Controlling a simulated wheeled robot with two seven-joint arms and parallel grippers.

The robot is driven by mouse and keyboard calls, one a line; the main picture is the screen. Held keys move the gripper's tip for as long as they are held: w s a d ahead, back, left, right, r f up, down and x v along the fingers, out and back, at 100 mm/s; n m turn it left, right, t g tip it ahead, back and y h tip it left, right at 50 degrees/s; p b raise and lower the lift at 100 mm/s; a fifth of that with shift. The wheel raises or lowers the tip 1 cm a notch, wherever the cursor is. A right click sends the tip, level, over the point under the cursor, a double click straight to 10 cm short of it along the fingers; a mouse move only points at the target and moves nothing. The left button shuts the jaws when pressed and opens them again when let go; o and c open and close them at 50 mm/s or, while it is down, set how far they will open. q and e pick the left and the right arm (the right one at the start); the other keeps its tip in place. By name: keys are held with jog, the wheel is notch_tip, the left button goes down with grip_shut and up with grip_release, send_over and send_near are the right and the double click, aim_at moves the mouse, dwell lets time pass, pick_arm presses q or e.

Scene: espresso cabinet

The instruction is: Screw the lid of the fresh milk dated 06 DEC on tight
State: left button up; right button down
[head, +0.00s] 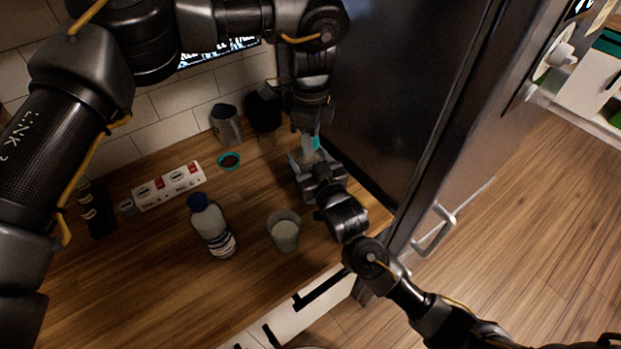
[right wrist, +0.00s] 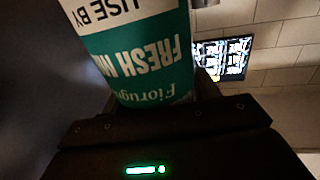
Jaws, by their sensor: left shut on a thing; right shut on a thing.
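The fresh milk bottle (head: 316,143) shows in the head view as a small pale and teal piece between my two grippers. In the right wrist view its teal and white label (right wrist: 140,55) reads FRESH MILK and USE BY, upside down; no date shows. My right gripper (head: 308,162) is shut on the bottle's body from the front right, near the dark cabinet side. My left gripper (head: 309,126) comes down from above and is shut at the bottle's top. The lid is hidden by its fingers, so I cannot tell how it is seated.
A blue-capped bottle (head: 212,228) and a glass of milk (head: 284,230) stand on the wooden counter (head: 160,270). Behind are a small teal dish (head: 229,161), a white labelled strip (head: 168,185) and a grey pitcher (head: 226,125). A tall dark cabinet (head: 400,90) closes the right side.

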pick_arm(q)
jog(key=shift+w, duration=0.15)
jog(key=o, duration=1.1)
jog(key=shift+r, duration=2.25)
jog(key=shift+c, duration=0.7)
